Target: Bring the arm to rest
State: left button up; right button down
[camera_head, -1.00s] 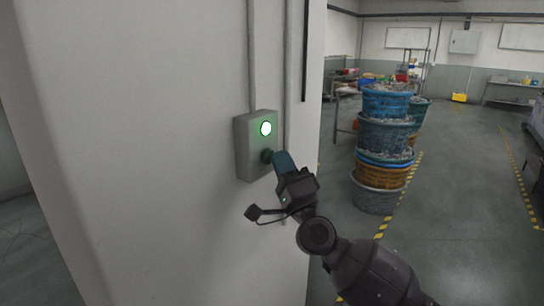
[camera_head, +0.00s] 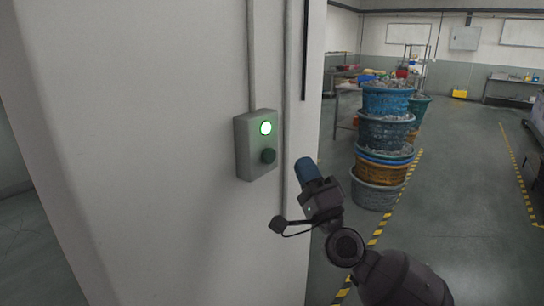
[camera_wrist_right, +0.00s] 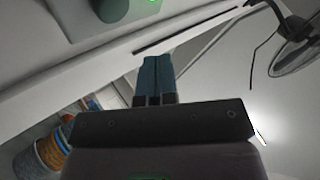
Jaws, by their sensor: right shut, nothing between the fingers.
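My right gripper (camera_head: 305,167) shows in the head view, to the right of a grey control box (camera_head: 243,146) and apart from it. Its blue fingers are shut together with nothing between them, and they show side by side in the right wrist view (camera_wrist_right: 155,68). The box is fixed to a pale wall. It carries a lit green lamp (camera_head: 265,128) above a dark green button (camera_head: 268,156). In the right wrist view the button (camera_wrist_right: 112,8) shows at the top edge. My left gripper is not in view.
The pale wall (camera_head: 150,150) fills the left, with vertical conduits by the box. Right of my arm stands a stack of blue and orange baskets (camera_head: 384,130). Beyond are yellow-black floor markings (camera_head: 385,222), a workbench (camera_head: 512,88) and open grey floor (camera_head: 460,190).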

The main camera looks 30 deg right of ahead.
jog(key=shift+s, duration=0.2)
dwell(0.4)
jog(key=a+f+n+g+y, duration=0.3)
jog(key=f+n+g, duration=0.1)
jog(key=f+n, duration=0.55)
jog(key=a+f+n+g+y, duration=0.2)
jog(key=a+f+n+g, duration=0.15)
jog(key=f+n, duration=0.6)
jog(key=s+f+m+g+h, duration=0.1)
jog(key=s+f+g+h, duration=0.1)
jog(key=s+f, duration=0.6)
jog(key=s+f+m+g+h, duration=0.1)
jog(key=s+f+g+h, duration=0.2)
jog(key=s+f, duration=0.6)
notch_tip(320, 180, down, 7)
jog(key=shift+d+f+g, duration=0.1)
jog(key=shift+d+g, duration=0.25)
jog(key=shift+g, duration=0.6)
